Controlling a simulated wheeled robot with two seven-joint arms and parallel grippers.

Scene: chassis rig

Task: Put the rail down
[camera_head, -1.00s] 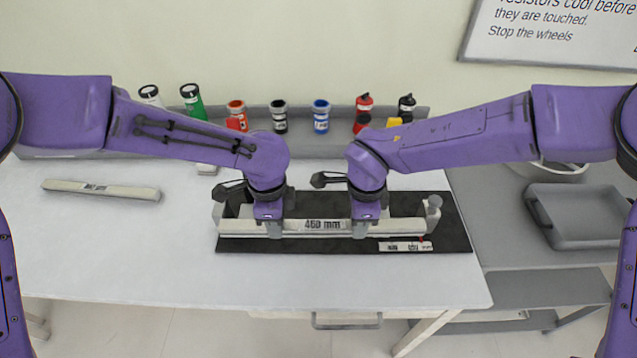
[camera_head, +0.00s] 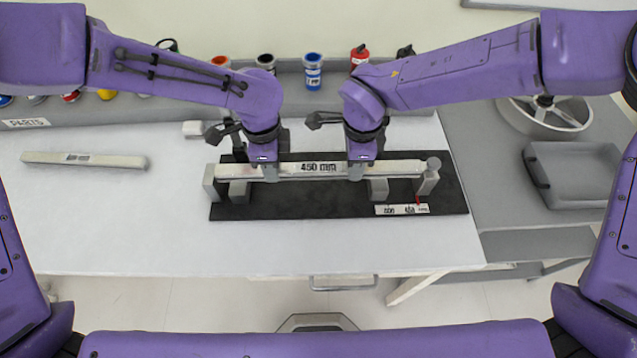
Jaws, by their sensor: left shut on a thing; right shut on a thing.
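The pale rail (camera_head: 320,169) is marked 450 mm and lies level, left to right, over the black board (camera_head: 300,207) of the fixture. My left gripper (camera_head: 270,174) is shut on the rail left of its label. My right gripper (camera_head: 356,172) is shut on it right of the label. Grey support blocks show below the rail at left (camera_head: 238,192) and right (camera_head: 377,190). A grey stop (camera_head: 209,184) stands at the left end and a post with a round knob (camera_head: 428,178) at the right. I cannot tell whether the rail touches the blocks.
A second pale bar (camera_head: 85,160) lies on the white table at left. A small scale plate with a red pointer (camera_head: 403,209) sits at the board's front right. Bottles, including a blue one (camera_head: 313,72), line the back. A grey tray (camera_head: 577,172) and a wheel (camera_head: 545,115) are at right.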

